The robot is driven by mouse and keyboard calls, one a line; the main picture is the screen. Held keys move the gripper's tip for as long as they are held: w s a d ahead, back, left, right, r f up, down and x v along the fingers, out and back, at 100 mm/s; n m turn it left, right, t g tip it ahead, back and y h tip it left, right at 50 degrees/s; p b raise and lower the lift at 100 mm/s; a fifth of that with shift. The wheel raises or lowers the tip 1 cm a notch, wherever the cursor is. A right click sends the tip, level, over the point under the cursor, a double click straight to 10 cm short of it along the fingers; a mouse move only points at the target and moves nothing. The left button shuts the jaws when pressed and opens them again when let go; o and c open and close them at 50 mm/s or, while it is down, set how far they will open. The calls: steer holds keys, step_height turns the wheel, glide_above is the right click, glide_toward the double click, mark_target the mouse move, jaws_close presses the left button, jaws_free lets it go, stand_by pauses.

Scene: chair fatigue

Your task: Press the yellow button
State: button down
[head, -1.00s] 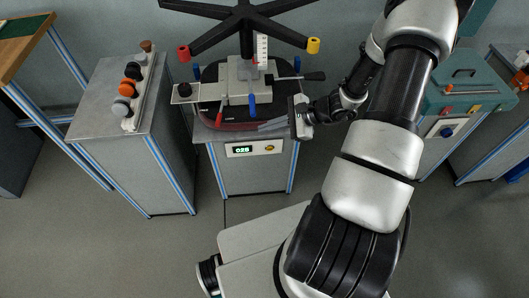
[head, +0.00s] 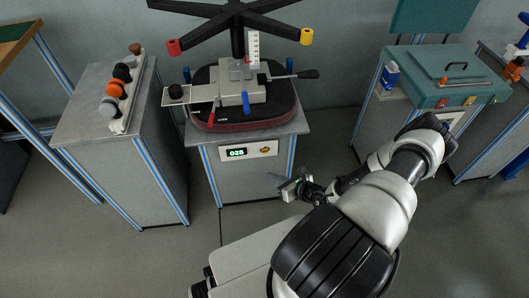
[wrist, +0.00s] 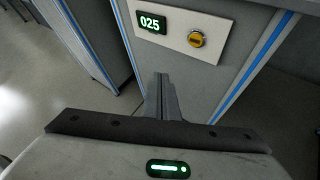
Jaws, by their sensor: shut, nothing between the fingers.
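The yellow button (head: 265,150) sits on a white panel on the front of the middle grey cabinet. It also shows in the wrist view (wrist: 196,39), at the right of the panel beside a green display (wrist: 152,22) that reads 025. My gripper (wrist: 161,78) is shut and empty, its fingers together. In the wrist view the fingertips are below the panel, left of and lower than the button, apart from it. In the head view my gripper (head: 283,190) is in front of the cabinet, below and right of the button.
A left cabinet (head: 90,120) holds several knobs. A teal case (head: 450,75) rests on the right cabinet. Open floor lies in front of the cabinets.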

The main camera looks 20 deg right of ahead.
mark_target(265, 150)
steer(key=shift+w, duration=0.1)
steer(key=w+d+b, duration=0.2)
steer(key=w+b, duration=0.2)
steer(key=w, duration=0.4)
steer(key=shift+w+d, duration=0.15)
steer(key=shift+d, duration=0.05)
stand_by(2.0)
steer(key=shift+w+d, duration=0.1)
steer(key=shift+w, duration=0.3)
steer(key=shift+w+d+b, duration=0.15)
steer(key=shift+w+b, duration=0.15)
steer(key=shift+w, duration=0.05)
stand_by(0.5)
steer(key=shift+s, duration=0.1)
steer(key=shift+s+a+p, duration=0.25)
steer(key=shift+s+p, duration=0.35)
steer(key=shift+s, duration=0.1)
